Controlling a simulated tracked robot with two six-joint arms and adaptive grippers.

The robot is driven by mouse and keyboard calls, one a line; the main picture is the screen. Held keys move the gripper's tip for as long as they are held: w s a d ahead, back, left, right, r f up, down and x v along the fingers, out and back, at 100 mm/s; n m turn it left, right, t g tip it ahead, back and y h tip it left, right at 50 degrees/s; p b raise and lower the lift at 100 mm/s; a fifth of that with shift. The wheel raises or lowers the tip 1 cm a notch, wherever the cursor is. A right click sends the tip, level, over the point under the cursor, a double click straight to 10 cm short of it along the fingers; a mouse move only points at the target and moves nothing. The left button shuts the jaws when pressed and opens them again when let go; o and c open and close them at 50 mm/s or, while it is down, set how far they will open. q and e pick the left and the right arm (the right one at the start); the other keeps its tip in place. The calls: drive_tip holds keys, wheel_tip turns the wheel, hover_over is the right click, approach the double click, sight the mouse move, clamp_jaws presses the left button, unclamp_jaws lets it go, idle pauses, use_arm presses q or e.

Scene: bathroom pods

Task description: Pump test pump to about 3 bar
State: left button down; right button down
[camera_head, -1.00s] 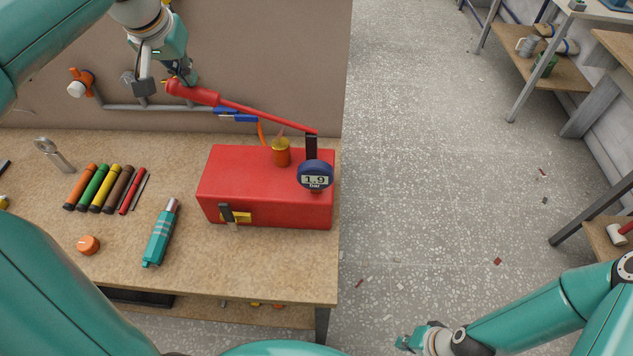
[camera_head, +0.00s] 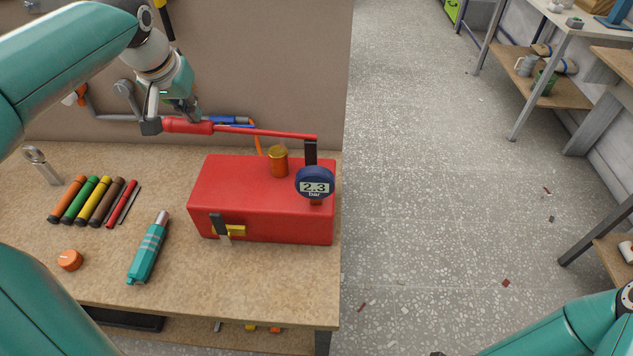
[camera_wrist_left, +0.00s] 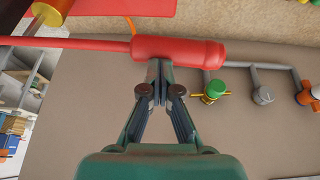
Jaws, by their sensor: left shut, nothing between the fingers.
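The red test pump (camera_head: 265,220) stands on the workbench. Its round blue gauge (camera_head: 314,183) reads 2.3 bar. The red pump lever (camera_head: 265,132) runs left from a dark post at the pump's right end and slopes up slightly towards its thick grip (camera_head: 188,126). My left gripper (camera_head: 172,122) is shut at that grip, with nothing between its fingers. In the left wrist view the closed fingertips (camera_wrist_left: 160,70) meet the edge of the lever grip (camera_wrist_left: 190,52); whether they press on it is hard to tell. My right gripper is out of the picture.
Coloured markers (camera_head: 92,201), a teal tool (camera_head: 149,248) and an orange cap (camera_head: 70,260) lie on the workbench (camera_head: 230,285). A grey pipe with valves runs along the panel (camera_head: 260,60) behind. The floor right of the bench is open.

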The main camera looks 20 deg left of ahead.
use_arm(q)
wheel_tip(320, 180, up, 9)
drive_tip(key=p, duration=0.7)
wheel_tip(320, 180, down, 4)
drive_tip(key=b, duration=0.3)
drive_tip(key=shift+f+b, duration=0.15)
drive_tip(key=shift+b, duration=0.2)
drive_tip(key=shift+r+p, duration=0.5)
wheel_tip(320, 180, up, 3)
drive_tip(key=p, duration=0.3)
drive_tip(key=shift+r, duration=0.2)
drive_tip(key=shift+f, duration=0.1)
